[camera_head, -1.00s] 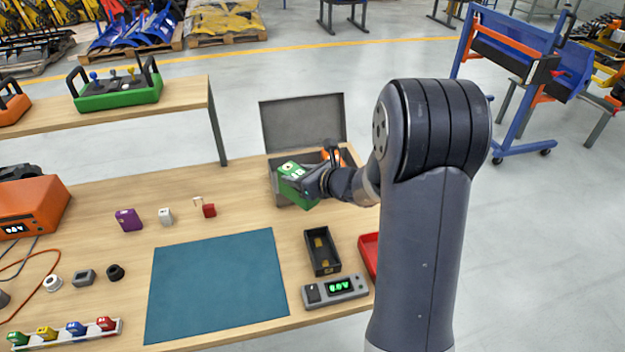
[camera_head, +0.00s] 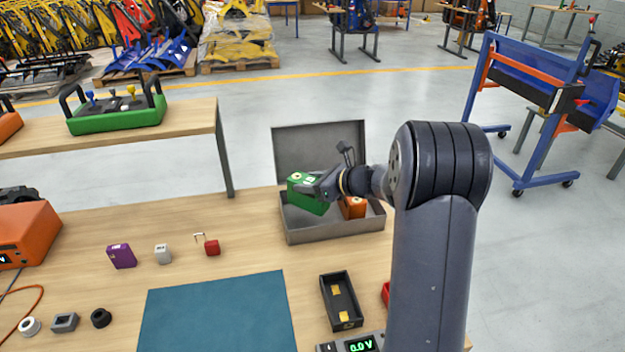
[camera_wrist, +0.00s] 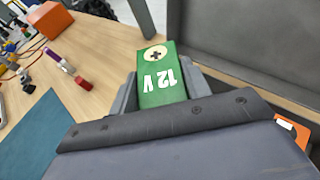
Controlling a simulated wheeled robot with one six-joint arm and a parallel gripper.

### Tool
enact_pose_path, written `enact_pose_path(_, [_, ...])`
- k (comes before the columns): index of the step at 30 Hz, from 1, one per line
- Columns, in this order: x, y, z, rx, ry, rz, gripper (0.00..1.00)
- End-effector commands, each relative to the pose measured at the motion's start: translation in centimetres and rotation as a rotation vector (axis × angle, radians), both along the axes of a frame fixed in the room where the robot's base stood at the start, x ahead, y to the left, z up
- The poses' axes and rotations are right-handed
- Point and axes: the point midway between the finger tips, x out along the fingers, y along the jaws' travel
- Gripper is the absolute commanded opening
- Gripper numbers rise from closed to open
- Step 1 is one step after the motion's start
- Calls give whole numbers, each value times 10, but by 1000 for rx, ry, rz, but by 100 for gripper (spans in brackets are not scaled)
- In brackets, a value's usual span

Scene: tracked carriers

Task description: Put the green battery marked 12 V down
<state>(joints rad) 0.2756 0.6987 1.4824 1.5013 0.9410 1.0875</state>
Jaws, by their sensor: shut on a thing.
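The green battery (camera_head: 307,196) is in my gripper (camera_head: 325,187), above the left part of the open grey metal box (camera_head: 335,231). In the wrist view the battery (camera_wrist: 161,75) shows "12 V" in white and a plus sign on a pale disc. The gripper's fingers (camera_wrist: 158,92) close on both its sides. The box's lid stands up at the back. An orange battery (camera_head: 352,207) is inside the box, right of the green one. I cannot tell how far the green battery is above the box floor.
A blue mat (camera_head: 217,316) lies at the front with bare table around it. A black holder (camera_head: 341,302) and a voltmeter reading 0.0 V (camera_head: 362,345) are at the front right. Purple (camera_head: 122,256), white (camera_head: 163,254) and red (camera_head: 212,247) small items stand left of the box.

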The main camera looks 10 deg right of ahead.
Motion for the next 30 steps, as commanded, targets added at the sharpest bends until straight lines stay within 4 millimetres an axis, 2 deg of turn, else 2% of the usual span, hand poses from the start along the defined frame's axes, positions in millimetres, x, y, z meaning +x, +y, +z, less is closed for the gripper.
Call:
enact_pose_path(5, [1,0,-11,3,-6,0,0])
enact_pose_path(15, [1,0,-47,2,-5,0,0])
enact_pose_path(28, [1,0,-52,2,-7,-1,0])
enact_pose_path(29, [0,0,-55,0,-1,0,46])
enact_pose_path(30, [0,0,-54,0,-1,0,49])
